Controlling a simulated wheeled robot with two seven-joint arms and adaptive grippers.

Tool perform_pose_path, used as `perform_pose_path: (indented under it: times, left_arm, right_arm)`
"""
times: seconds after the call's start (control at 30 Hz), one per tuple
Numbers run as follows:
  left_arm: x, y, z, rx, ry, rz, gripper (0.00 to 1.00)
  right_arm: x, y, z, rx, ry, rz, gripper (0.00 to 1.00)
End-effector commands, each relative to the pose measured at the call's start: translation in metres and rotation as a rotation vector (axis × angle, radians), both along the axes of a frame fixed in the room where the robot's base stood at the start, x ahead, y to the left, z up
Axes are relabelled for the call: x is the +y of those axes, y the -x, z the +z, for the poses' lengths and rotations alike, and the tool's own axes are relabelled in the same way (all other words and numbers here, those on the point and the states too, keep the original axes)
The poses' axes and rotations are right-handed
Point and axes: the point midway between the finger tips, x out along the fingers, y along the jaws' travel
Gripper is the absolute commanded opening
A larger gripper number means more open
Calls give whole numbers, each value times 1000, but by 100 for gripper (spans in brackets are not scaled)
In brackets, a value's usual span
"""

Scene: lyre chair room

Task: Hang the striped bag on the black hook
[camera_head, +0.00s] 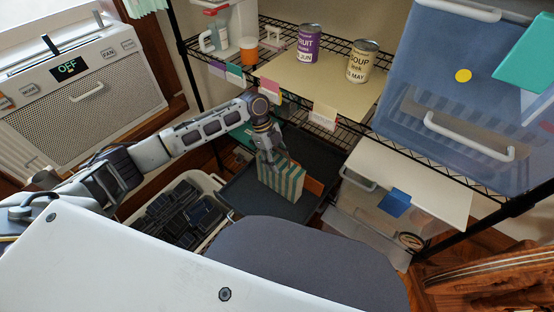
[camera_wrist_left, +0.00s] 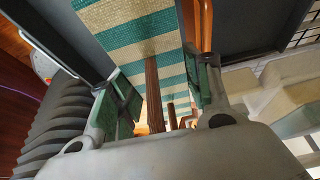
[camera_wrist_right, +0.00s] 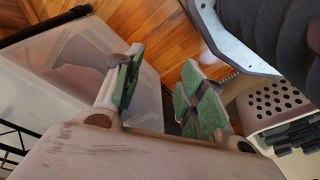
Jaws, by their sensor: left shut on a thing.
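The striped bag (camera_head: 284,182), teal and cream, is upright at a dark tray low beside the shelf rack. My left gripper (camera_head: 272,160) is at the top of the bag. In the left wrist view, the striped bag (camera_wrist_left: 135,25) fills the upper middle, and its brown handles run between the fingers of my left gripper (camera_wrist_left: 165,95). The gripper is shut on the bag by its handles. My right gripper (camera_wrist_right: 160,90) shows only in its own wrist view, open and empty, above a translucent box and wooden floor. I cannot make out the black hook in any view.
The dark tray (camera_head: 240,195) lies around the bag. A white crate (camera_head: 128,225) of dark items stands to its left. The wire shelf carries a purple can (camera_head: 309,44), a soup can (camera_head: 362,60) and a large blue bin (camera_head: 440,95). A grey seat (camera_head: 300,265) is in front.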

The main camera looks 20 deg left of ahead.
Motion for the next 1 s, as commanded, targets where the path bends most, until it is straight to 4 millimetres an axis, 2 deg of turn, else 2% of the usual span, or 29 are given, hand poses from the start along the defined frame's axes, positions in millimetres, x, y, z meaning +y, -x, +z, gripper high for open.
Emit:
perform_pose_path:
  times: [0.07, 0.1, 0.27, 0.77, 1.0]
  left_arm:
    - [0, 0, -1, 0, 1, 0, 6]
    - [0, 0, -2, 0, 0, 0, 50]
    - [0, 0, -2, 0, 0, 0, 70]
    - [0, 0, -2, 0, 0, 0, 70]
    - [0, 0, -3, -1, 0, 0, 70]
  right_arm:
    - [0, 0, 0, -1, 1, 0, 40]
    - [0, -1, 0, -2, 1, 0, 40]
    - [-1, 0, -1, 0, 1, 0, 40]
    - [-1, 1, -2, 4, 2, 0, 40]
    - [1, -3, 8, -3, -1, 2, 40]
